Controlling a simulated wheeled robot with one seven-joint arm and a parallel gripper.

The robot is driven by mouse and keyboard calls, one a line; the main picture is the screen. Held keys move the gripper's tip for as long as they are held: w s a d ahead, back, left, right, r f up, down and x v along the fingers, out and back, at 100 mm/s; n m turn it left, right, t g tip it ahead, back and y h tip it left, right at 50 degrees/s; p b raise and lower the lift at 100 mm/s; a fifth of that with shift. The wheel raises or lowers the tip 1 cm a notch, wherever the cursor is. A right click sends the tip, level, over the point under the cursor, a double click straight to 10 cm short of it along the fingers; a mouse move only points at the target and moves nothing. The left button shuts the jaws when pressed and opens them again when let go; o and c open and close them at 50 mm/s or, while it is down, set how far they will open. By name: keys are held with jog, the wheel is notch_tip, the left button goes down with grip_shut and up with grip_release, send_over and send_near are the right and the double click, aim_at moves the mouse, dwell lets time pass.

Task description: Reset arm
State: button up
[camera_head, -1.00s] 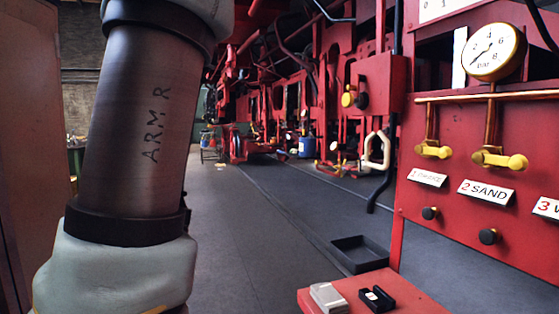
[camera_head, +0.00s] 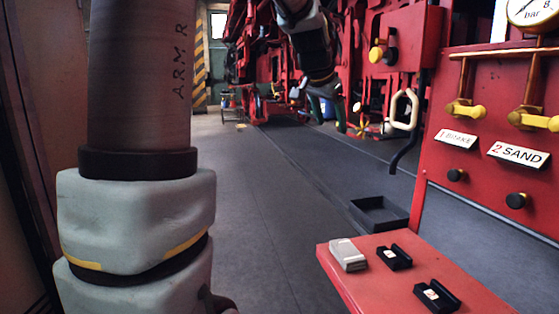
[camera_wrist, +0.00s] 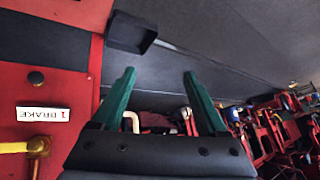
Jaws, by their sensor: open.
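My gripper (camera_head: 327,113) hangs at the upper middle of the head view, below a dark wrist section, with its green fingers pointing down. In the wrist view my gripper (camera_wrist: 159,82) shows two green fingers spread well apart. Nothing is between them, and the grey floor lies beyond. My grey upper arm marked "ARM R" fills the left of the head view. The rest of the arm between it and the wrist is partly out of frame.
A red panel (camera_head: 470,205) with yellow-handled valves, a gauge (camera_head: 535,12) and labels stands at right. A red table (camera_head: 385,285) holds small grey and black blocks. A black tray (camera_head: 378,214) lies on the floor. Red machinery lines the back; the middle floor is clear.

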jog(key=s+a+f+n+g+y, duration=0.1)
jog(key=s+a+f+n, duration=0.3)
jog(key=s+a+f, duration=0.5)
jog(key=s+a+f+n+g+y, duration=0.2)
jog(key=s+a+f+n, duration=0.3)
jog(key=s+a+f, duration=0.4)
notch_tip(320, 180, down, 6)
jog(key=shift+s+a+r+g+y, duration=0.1)
jog(key=shift+s+a+g+y, duration=0.25)
jog(key=shift+a+g, duration=0.35)
